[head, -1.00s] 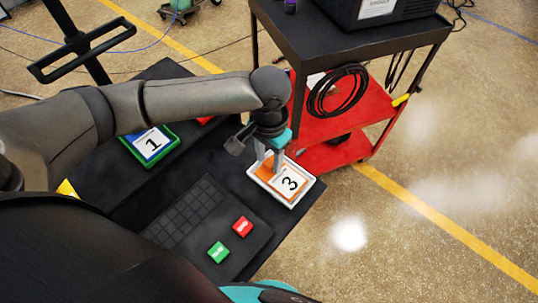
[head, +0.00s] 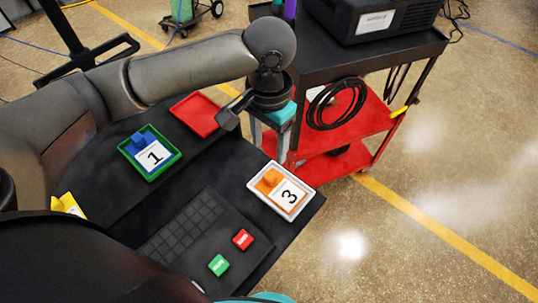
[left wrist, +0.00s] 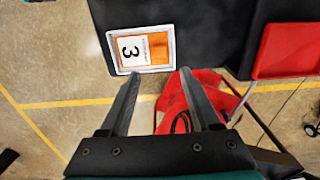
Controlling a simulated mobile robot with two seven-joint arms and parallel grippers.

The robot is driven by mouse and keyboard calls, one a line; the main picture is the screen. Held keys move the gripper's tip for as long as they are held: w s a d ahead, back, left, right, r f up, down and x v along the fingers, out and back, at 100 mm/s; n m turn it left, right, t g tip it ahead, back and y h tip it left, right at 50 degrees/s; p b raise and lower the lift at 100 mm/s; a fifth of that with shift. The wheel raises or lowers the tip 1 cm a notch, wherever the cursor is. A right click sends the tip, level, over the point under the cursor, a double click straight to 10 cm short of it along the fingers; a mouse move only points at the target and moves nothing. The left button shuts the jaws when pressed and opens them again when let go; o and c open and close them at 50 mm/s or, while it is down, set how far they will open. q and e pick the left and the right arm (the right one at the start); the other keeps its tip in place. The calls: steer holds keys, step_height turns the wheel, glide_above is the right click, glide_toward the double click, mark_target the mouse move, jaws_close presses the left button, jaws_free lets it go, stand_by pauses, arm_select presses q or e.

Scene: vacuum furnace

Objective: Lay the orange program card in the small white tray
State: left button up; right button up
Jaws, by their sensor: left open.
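The orange program card (head: 284,190), with a white label marked 3 and an orange grip block, lies flat inside the small white tray (head: 293,214) at the right corner of the black table. It also shows in the left wrist view (left wrist: 143,50), within the rim of the white tray (left wrist: 111,52). My left gripper (head: 273,152) is open and empty, raised above and behind the tray, apart from the card. Its two fingers (left wrist: 158,75) stand wide apart in the left wrist view with nothing between them. My right gripper is not in view.
A green tray (head: 172,161) holds a blue card (head: 154,153) marked 1. An empty red tray (head: 196,114) lies behind it. A yellow piece (head: 68,205) is at the left. A keypad with green (head: 218,265) and red (head: 243,239) buttons is in front. A cart (head: 350,150) stands behind.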

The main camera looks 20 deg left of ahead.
arm_select(q)
steer(key=shift+r, duration=1.3)
